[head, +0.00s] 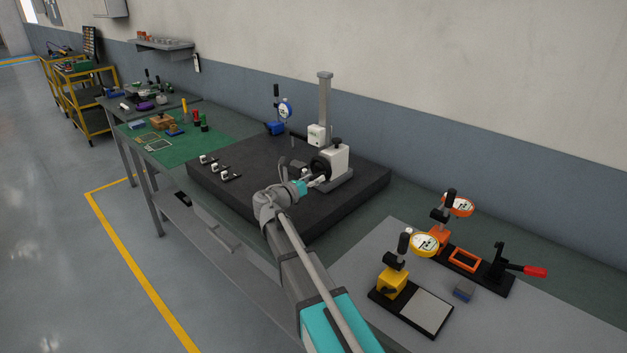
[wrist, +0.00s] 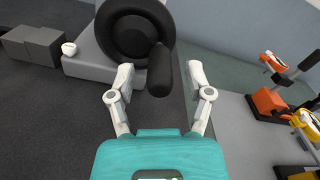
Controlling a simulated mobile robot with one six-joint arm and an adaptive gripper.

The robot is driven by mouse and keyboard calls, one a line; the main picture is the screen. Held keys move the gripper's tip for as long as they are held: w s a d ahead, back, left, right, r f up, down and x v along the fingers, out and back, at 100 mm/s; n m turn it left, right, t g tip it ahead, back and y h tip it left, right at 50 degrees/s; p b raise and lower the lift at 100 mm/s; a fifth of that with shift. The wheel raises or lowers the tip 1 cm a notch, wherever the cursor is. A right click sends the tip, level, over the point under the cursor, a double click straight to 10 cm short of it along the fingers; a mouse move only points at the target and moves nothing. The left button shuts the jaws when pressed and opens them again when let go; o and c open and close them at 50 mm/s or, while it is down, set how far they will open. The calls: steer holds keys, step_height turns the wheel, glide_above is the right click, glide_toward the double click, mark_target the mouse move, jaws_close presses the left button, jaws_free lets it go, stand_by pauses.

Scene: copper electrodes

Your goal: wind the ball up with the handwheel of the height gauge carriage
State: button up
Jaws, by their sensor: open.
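The height gauge (head: 325,98) stands on a dark surface plate, with a pale block (head: 339,158) at its foot. A black handwheel (head: 320,166) is on that block. In the wrist view the handwheel (wrist: 134,33) fills the top middle, and its black crank grip (wrist: 160,72) points towards me. My gripper (wrist: 160,78) is open, one finger on each side of the grip, with gaps visible at both sides. It also shows in the head view (head: 316,182), close to the wheel. A small white rounded piece (wrist: 69,48) sits at left; I cannot tell whether it is the ball.
The dark plate (head: 270,200) lies under the gauge. A blue-based dial stand (head: 275,128) is behind, and several small clamps (head: 220,170) lie at left. Yellow (head: 393,281) and orange (head: 442,214) dial stands and a red-handled clamp (head: 500,265) are at right.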

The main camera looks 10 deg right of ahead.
steer(key=shift+a, duration=0.15)
steer(key=shift+v, duration=2.9)
steer(key=shift+c, duration=0.4)
steer(key=m, duration=0.5)
steer(key=shift+s+a, duration=0.35)
steer(key=m, duration=0.5)
steer(key=shift+s+a+m, duration=0.25)
steer(key=shift+a+m, duration=0.05)
steer(key=shift+a, duration=0.1)
steer(key=m, duration=0.5)
steer(key=shift+s+a, duration=0.3)
steer(key=shift+a, duration=0.1)
steer(key=m, duration=0.6)
steer(key=shift+s+a, duration=0.3)
steer(key=shift+a, duration=0.1)
